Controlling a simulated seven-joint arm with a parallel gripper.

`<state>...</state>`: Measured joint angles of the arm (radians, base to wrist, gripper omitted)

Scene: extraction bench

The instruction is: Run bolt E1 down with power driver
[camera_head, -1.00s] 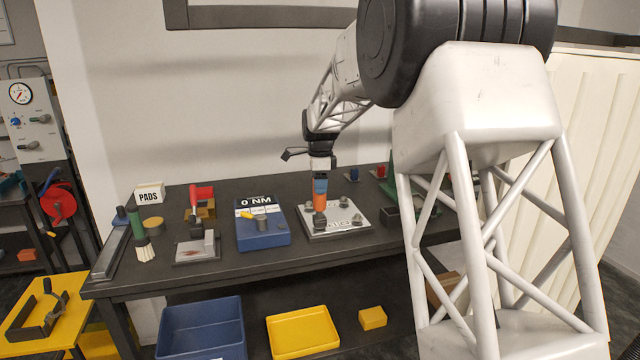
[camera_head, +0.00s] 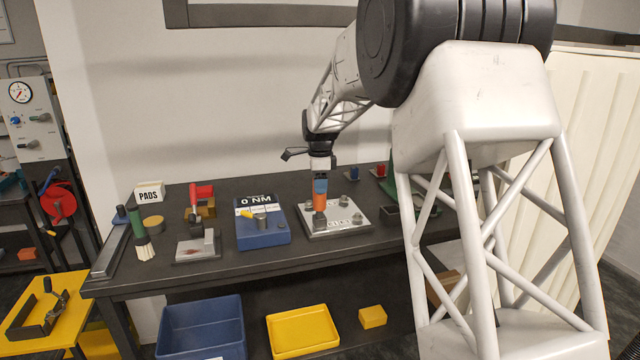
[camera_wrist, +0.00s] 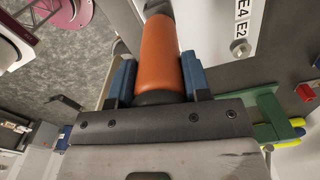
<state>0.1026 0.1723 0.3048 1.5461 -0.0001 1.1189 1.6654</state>
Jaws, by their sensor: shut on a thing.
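My gripper (camera_head: 320,186) is shut on the orange and black power driver (camera_head: 320,202), which it holds upright over the left part of the metal bolt plate (camera_head: 350,226). In the wrist view the driver's orange body (camera_wrist: 160,52) sits between the blue finger pads. The driver's lower end is at a bolt position on the plate's left front; whether it touches a bolt head, I cannot tell. Bolt E1 cannot be made out. Several other bolts (camera_head: 357,218) stand on the plate. The wrist view shows labels E4 and E2 (camera_wrist: 240,28).
A blue torque tester (camera_head: 262,238) reading 0 NM stands left of the plate. Further left are a metal block fixture (camera_head: 198,247), a green-handled brush (camera_head: 140,232) and a PADS box (camera_head: 149,193). A blue bin (camera_head: 200,330) and yellow tray (camera_head: 302,332) sit below.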

